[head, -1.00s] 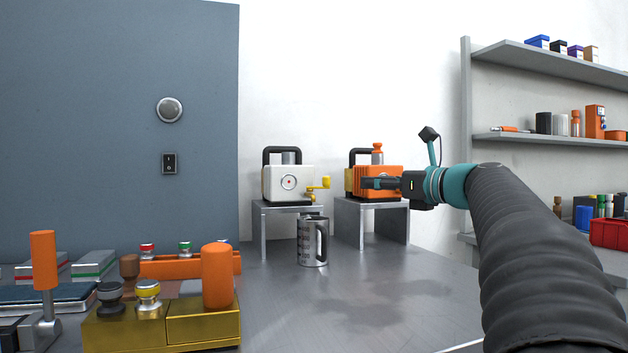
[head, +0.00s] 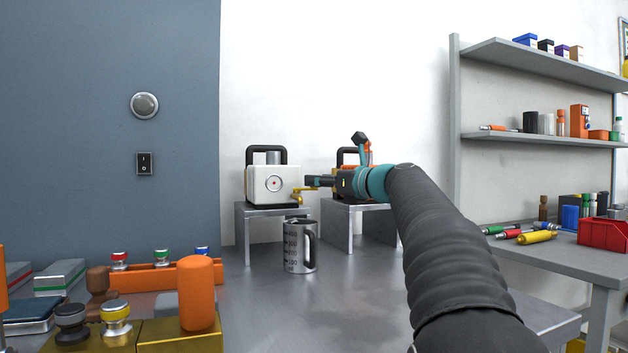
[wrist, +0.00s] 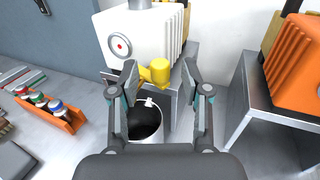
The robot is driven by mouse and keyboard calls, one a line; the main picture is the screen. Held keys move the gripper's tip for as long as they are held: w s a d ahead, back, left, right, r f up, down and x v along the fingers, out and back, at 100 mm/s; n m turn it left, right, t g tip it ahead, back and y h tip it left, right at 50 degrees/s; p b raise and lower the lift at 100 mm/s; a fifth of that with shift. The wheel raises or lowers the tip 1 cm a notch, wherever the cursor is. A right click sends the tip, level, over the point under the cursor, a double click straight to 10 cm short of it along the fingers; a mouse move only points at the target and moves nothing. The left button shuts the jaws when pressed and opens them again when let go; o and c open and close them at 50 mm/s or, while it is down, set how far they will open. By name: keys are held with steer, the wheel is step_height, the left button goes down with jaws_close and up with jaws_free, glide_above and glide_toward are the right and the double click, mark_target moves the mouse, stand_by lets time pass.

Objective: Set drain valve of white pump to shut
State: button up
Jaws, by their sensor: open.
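The white pump (head: 272,186) stands on a metal stand at the back of the table. Its yellow drain valve (head: 297,197) sticks out low on its right side. In the wrist view the yellow valve (wrist: 159,70) lies between the fingertips of my gripper (wrist: 160,76), which is open with a finger on each side. I cannot tell whether either finger touches it. The white pump (wrist: 150,35) fills the top middle there. In the head view my gripper (head: 312,182) is right of the white pump, at valve height.
A metal measuring jug (head: 300,252) stands below the valve. An orange pump (head: 348,160) on its own stand (head: 338,225) is partly hidden behind my arm. An orange rack with coloured knobs (head: 175,275) is at left. Shelves (head: 545,140) are at right.

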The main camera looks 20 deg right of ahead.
steer(key=shift+x, duration=1.35)
jaws_close()
steer(key=shift+r+p, duration=0.1)
steer(key=shift+p, duration=0.3)
